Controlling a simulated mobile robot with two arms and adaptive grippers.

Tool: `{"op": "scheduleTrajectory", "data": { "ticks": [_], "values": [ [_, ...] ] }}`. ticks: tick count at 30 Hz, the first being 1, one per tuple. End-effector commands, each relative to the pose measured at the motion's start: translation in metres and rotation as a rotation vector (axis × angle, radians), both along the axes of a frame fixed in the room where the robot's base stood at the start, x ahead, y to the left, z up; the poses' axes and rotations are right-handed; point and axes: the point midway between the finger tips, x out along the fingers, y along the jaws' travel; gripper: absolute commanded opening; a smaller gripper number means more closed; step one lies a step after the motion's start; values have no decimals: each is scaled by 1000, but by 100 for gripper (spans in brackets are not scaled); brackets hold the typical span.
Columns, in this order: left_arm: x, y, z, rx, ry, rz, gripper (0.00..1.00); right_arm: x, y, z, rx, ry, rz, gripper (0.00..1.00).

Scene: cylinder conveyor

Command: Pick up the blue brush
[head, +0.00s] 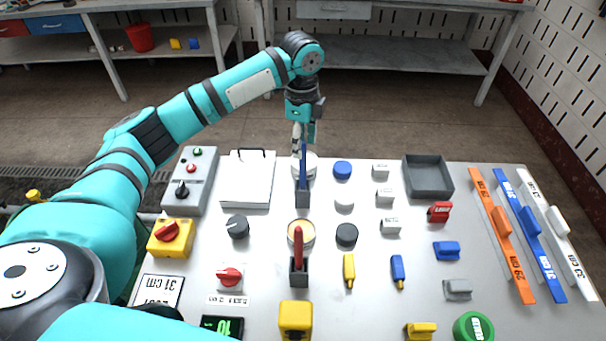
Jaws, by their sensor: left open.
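The blue brush (303,166) stands upright in a dark grey holder (302,198), toward the far edge of the grey table (420,275). My left gripper (303,141) is open and points down at the top of the blue brush. Its fingers overlap the upper end of the brush in the picture. I cannot tell whether the brush is between the fingers or in front of them. A red brush (298,248) stands in a similar holder (298,273) nearer to me. My right gripper is not in view.
A white round piece (311,163) sits right behind the blue brush, and a blue round piece (342,169) is to its right. A white notepad (246,180) lies to the left.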

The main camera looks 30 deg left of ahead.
Motion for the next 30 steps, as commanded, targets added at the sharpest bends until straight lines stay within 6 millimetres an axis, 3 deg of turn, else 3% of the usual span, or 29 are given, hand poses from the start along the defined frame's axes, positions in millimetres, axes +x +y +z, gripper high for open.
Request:
{"op": "scheduleTrajectory", "data": {
  "ticks": [3, 11, 19, 28, 30],
  "values": [
    [-1, 0, -17, 0, 3, 0, 44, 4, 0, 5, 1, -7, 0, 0],
    [1, 0, -36, 0, 2, 1, 44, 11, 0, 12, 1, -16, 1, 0],
    [5, 0, -74, 0, 1, 0, 44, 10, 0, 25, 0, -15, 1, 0],
    [5, 0, -81, 0, -1, 0, 44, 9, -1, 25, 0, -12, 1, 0],
    [5, 0, -81, 0, -1, 0, 36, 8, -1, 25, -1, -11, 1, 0]
  ]
}}
